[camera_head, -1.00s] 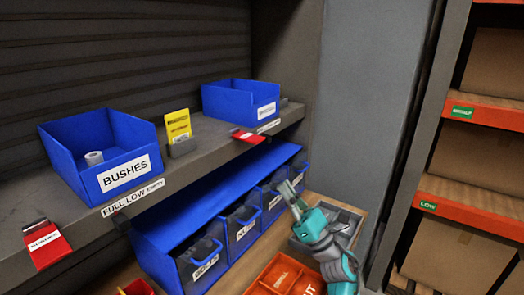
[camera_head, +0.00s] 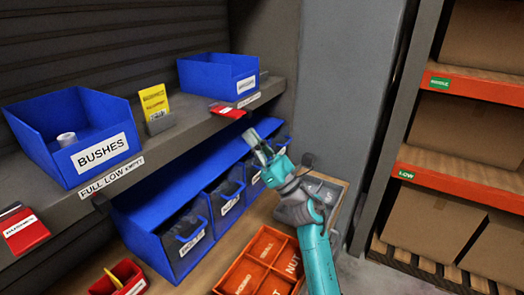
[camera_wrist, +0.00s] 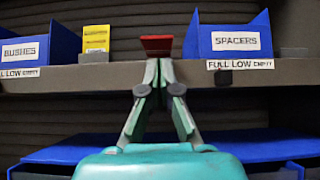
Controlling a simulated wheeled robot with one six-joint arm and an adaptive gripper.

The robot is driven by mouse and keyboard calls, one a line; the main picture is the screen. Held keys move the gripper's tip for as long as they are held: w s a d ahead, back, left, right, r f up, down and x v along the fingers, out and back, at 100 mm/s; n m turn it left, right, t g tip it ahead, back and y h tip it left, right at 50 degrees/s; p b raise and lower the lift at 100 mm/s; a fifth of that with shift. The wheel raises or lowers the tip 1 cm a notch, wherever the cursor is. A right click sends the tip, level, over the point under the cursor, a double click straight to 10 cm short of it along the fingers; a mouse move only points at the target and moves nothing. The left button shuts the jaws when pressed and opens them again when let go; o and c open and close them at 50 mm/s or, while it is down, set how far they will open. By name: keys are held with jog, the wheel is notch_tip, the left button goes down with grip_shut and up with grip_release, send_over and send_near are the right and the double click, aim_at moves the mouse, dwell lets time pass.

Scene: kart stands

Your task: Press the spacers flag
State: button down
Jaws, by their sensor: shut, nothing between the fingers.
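The spacers flag (camera_head: 228,110) is a small red plate with a pale label, at the shelf's front edge left of the blue spacers bin (camera_head: 217,75). In the wrist view the flag (camera_wrist: 156,43) shows as a red top just above and beyond my fingertips. The spacers bin (camera_wrist: 235,41) stands to its right there. My gripper (camera_head: 252,136) is shut and empty, with its fingers pointing up toward the flag from in front of the shelf. In the wrist view the gripper (camera_wrist: 159,64) overlaps the flag's lower part. I cannot tell whether they touch.
The blue bushes bin (camera_head: 70,132) holds a pale cylinder. A yellow card (camera_head: 154,102) stands between the bins. Another red flag (camera_head: 24,231) is at far left. Blue bins sit under the shelf, with an orange tray (camera_head: 262,262) below. An orange rack (camera_head: 465,178) stands right.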

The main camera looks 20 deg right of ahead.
aim_at(226, 110)
jog(key=shift+x, duration=1.85)
jog(key=shift+r, duration=0.15)
